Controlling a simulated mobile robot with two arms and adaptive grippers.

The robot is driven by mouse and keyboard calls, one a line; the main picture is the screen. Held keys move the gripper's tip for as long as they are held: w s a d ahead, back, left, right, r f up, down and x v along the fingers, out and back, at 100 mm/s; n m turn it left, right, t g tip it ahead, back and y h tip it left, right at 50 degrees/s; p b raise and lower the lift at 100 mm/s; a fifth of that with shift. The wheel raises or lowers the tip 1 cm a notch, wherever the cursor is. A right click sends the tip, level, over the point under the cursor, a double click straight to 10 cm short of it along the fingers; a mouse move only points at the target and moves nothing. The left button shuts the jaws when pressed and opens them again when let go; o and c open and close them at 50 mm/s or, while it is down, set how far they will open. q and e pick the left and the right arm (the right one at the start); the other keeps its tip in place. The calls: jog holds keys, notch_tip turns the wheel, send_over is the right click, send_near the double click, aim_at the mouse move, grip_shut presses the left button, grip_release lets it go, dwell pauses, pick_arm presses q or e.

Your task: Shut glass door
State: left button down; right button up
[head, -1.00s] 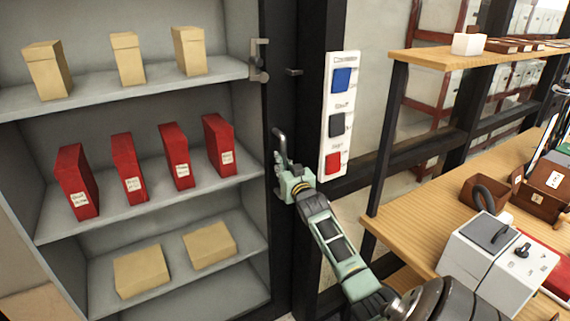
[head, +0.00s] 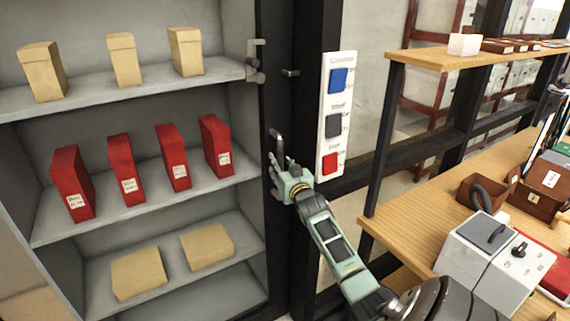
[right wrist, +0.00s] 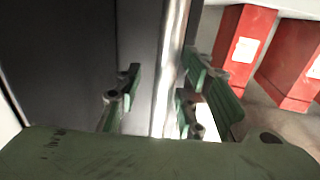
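A dark vertical frame (head: 278,90) runs along the right side of the grey cabinet. A metal bar handle (head: 277,146) is on it; the glass itself cannot be made out, nor how far the door stands open. My right gripper (head: 279,178) is at the lower part of this handle. In the right wrist view, a shiny vertical bar (right wrist: 172,65) stands between the green fingers of my right gripper (right wrist: 160,105). The right finger is close to the bar and a gap shows on the left, so the fingers look apart. My left gripper is not in view.
The cabinet shelves hold tan boxes (head: 125,60), red boxes (head: 172,158) and flat tan boxes (head: 208,246). A white panel with coloured squares (head: 334,118) is right of the frame. A wooden table (head: 420,215) with a grey-white device (head: 478,258) stands at right.

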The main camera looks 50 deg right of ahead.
jog(key=v, duration=1.2)
jog(key=shift+d, duration=0.1)
